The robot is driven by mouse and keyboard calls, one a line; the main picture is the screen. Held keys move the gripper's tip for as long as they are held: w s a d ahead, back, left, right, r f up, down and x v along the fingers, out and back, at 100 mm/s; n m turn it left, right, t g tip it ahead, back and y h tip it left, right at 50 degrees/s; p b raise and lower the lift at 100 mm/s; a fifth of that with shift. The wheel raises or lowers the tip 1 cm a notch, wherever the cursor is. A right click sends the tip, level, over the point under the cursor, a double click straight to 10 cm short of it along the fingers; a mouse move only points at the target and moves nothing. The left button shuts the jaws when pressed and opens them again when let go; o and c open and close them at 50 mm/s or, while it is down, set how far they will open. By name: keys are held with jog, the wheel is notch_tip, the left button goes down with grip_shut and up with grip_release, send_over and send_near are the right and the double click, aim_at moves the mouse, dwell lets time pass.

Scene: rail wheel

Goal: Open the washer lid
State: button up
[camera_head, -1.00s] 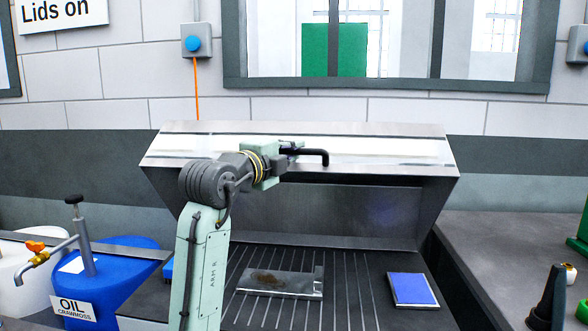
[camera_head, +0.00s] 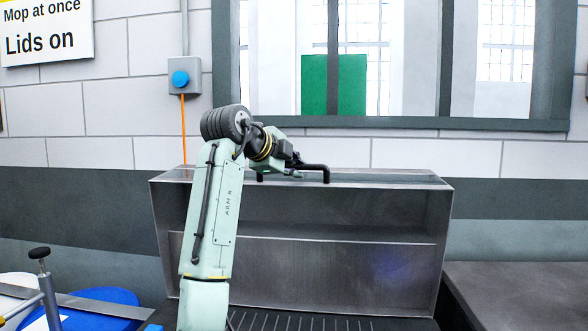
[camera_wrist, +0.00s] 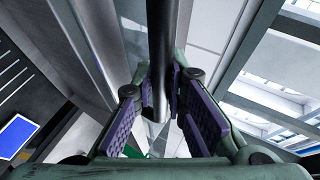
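The grey metal washer lid (camera_head: 345,262) stands raised at the back of the washer, its hollow inside facing me in the head view. A black bar handle (camera_head: 316,167) is at its top edge. My gripper (camera_head: 291,164) is at this handle, above the lid. In the wrist view, the dark handle bar (camera_wrist: 160,45) runs between the purple finger pads of my gripper (camera_wrist: 161,92), which close around it. The slatted washer deck (camera_head: 290,322) shows only at the bottom of the head view.
A blue drum (camera_head: 90,303) with a pump (camera_head: 48,295) stands at the lower left. A grey bench top (camera_head: 520,290) lies to the right. The wall and window frame (camera_head: 420,123) are behind the lid. A blue block (camera_wrist: 17,137) shows in the wrist view.

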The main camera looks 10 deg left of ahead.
jog(key=shift+o, duration=0.9)
jog(key=shift+f, duration=0.15)
jog(key=shift+s, duration=0.1)
jog(key=v, duration=1.2)
